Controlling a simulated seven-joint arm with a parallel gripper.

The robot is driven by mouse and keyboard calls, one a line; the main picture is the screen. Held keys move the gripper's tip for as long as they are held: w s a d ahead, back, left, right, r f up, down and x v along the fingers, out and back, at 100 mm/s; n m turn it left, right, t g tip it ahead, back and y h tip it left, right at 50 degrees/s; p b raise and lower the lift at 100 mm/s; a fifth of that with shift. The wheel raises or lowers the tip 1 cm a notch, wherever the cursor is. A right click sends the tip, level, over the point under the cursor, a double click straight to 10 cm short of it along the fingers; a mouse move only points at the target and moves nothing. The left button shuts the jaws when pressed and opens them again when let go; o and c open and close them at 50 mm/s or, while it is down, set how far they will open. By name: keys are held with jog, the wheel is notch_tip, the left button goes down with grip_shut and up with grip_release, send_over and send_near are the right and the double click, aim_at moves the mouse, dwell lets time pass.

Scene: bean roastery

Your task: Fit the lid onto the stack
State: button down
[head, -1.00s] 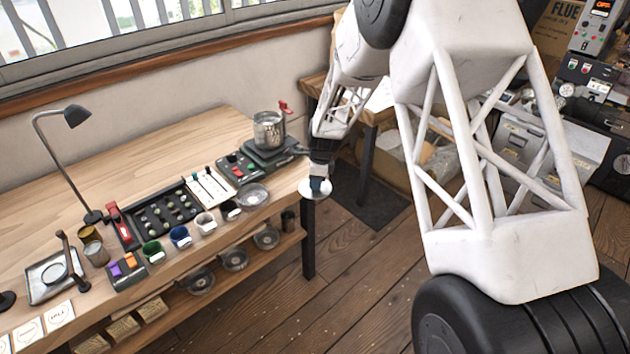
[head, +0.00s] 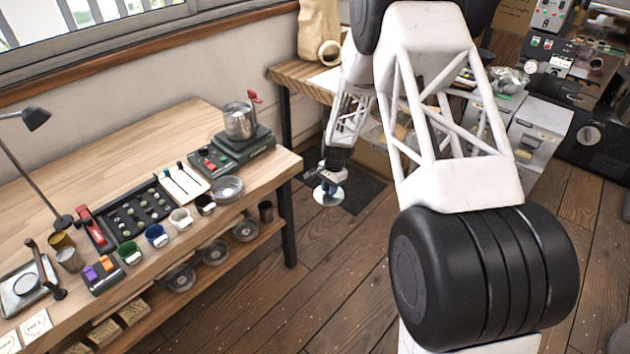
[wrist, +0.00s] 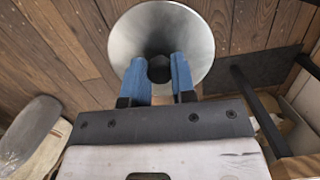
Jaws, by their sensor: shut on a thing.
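My gripper (head: 328,180) hangs over the floor, to the right of the workbench's end. Its blue fingers (wrist: 158,72) are shut on the dark knob of a round, shiny metal lid (wrist: 190,25). A metal pot (head: 239,122) with a red-tipped handle stands on a dark scale-like base on the bench, left of my gripper. I cannot tell for certain which item is the stack.
The workbench (head: 150,125) carries cups, a button panel, a lamp (head: 35,118) and a metal dish (head: 228,188). Several round dishes sit on its lower shelf. A second wooden table (head: 300,75) stands behind my gripper. The floor (head: 300,300) ahead is open.

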jog(key=s+d+f+n+h, duration=0.1)
jog(key=s+d+f+n, duration=0.1)
jog(key=d+f+n, duration=1)
jog(key=w+a+r+m+y, duration=0.1)
jog(key=w+a+r+m, duration=0.65)
jog(key=r, duration=0.35)
jog(key=w+a+r+m, duration=0.6)
jog(key=w+a+r, duration=0.2)
jog(key=w+r, duration=0.15)
jog(key=w+a+r+m+t, duration=0.15)
jog(key=a+r+m, duration=0.25)
jog(key=a+r, duration=0.45)
jog(key=w+a+r+m, duration=0.2)
jog(key=a+r+m, duration=0.1)
jog(key=a+r, duration=0.6)
jog(key=w+a+r+m, duration=0.3)
jog(key=a+r+m, duration=0.1)
jog(key=a, duration=0.7)
jog(key=shift+a+r, duration=0.35)
jog(key=shift+r, duration=0.35)
jog(key=shift+w+f+t, duration=0.1)
jog(key=shift+f+t, duration=0.1)
jog(key=shift+t, duration=0.05)
jog(key=shift+f, duration=2.7)
